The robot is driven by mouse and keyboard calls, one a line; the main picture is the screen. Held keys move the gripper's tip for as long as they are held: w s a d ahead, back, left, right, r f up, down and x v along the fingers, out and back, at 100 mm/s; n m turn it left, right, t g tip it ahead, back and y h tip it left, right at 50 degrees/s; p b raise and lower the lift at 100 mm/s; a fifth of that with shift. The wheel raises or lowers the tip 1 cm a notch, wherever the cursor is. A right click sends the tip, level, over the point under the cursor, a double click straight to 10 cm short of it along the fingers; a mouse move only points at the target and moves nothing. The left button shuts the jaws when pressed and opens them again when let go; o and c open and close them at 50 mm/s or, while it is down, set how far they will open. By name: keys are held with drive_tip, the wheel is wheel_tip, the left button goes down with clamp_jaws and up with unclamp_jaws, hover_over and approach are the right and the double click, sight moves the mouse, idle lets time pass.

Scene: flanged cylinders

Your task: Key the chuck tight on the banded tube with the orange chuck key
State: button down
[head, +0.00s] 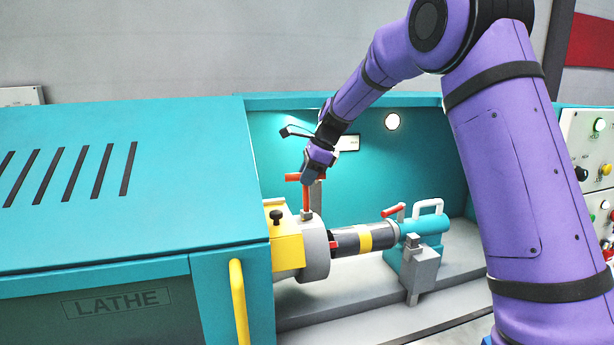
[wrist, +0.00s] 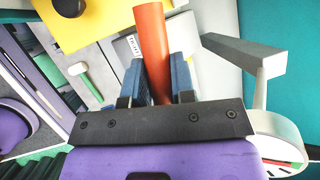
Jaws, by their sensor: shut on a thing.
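My gripper (head: 313,176) is above the lathe's chuck, with its fingers shut on the orange chuck key (head: 306,197). The key's crossbar sticks out left of the fingers and its shaft points down. The shaft's lower end meets the top of the grey chuck (head: 316,252); how deep it sits I cannot tell. In the wrist view the orange key (wrist: 151,40) runs between the blue finger pads (wrist: 157,82). The dark banded tube (head: 345,243), with a yellow band, lies level, its left end at the chuck and its right end at the tailstock.
The teal tailstock (head: 428,225) has a red lever (head: 393,210) and a white handle. A yellow block (head: 287,245) with a black knob stands left of the chuck. The teal lathe cover (head: 120,200) is at the left, with a yellow handle (head: 238,300). A control panel (head: 590,150) is at the right.

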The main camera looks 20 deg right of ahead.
drive_tip(key=shift+r, duration=3.6)
drive_tip(key=shift+s, duration=0.1)
